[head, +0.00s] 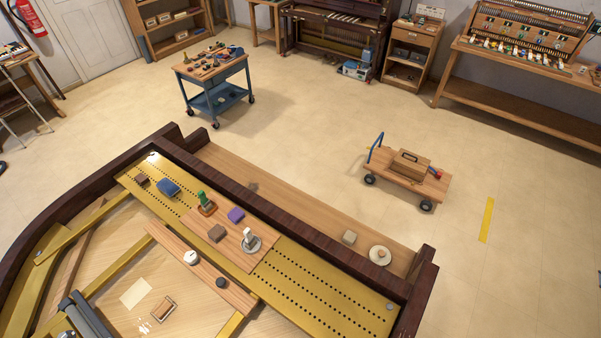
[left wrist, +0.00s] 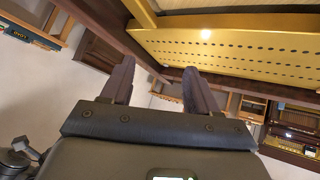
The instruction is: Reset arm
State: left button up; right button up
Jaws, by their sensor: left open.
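In the left wrist view my left gripper (left wrist: 157,78) is open, with its two dark fingers apart and nothing between them. Beyond the fingers lies the dark wooden rim of the piano, with the gold perforated plate (left wrist: 235,48) above it in the picture. The same gold plate (head: 325,282) runs diagonally across the piano in the head view. I cannot tell whether the fingers touch the rim; they appear apart from it. No gripper fingers show in the head view. My right gripper is in neither view.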

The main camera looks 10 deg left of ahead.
pick_arm(q)
jog(key=s+a+r+n+y+p, duration=0.1)
jog(key=a+r+n+y, duration=0.7)
jog(key=a+r, duration=0.5)
jog(key=a+n, duration=0.1)
jog(key=a, duration=0.2)
jog(key=shift+s+a+r+n+t+y, duration=0.15)
jog(key=shift+a+r+n+t+y, duration=0.15)
jog(key=shift+t, duration=0.1)
dwell(0.9)
